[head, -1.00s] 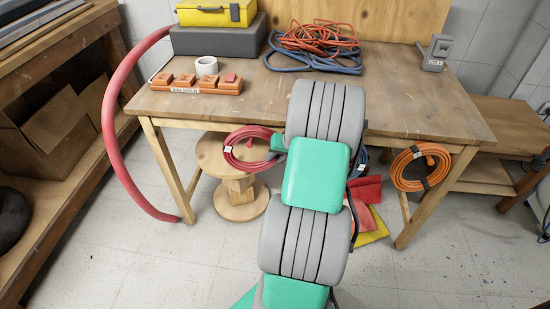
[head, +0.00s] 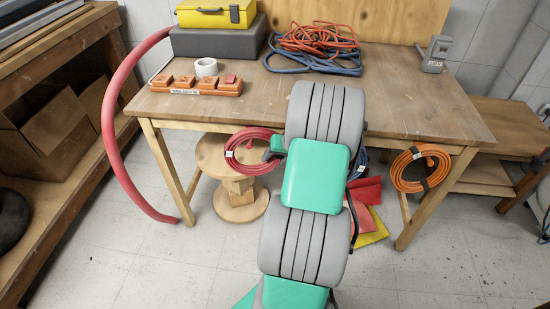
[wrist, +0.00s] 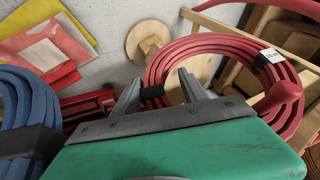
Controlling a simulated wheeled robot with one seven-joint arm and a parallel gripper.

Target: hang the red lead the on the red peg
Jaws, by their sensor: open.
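The red lead (head: 250,166) is a coil at the front left edge of the table, in front of the stool. A small red peg end (head: 250,143) shows inside the loop, which appears to hang around it. In the wrist view the coil (wrist: 196,50) has a white label and a black band. A thick red rounded part (wrist: 284,98), apparently the peg, crosses its right side. My gripper (wrist: 160,88) is open, its fingertips close to the coil on either side of the black band. I cannot tell if they touch. In the head view my gripper (head: 268,154) is at the coil's right side.
An orange coil (head: 400,180) hangs at the table's front right. A blue coil (wrist: 18,105) is at the wrist view's left. The wooden stool (head: 240,200) stands under the table (head: 400,110). Red and yellow folders (head: 370,235) lie below. The table's front middle is bare.

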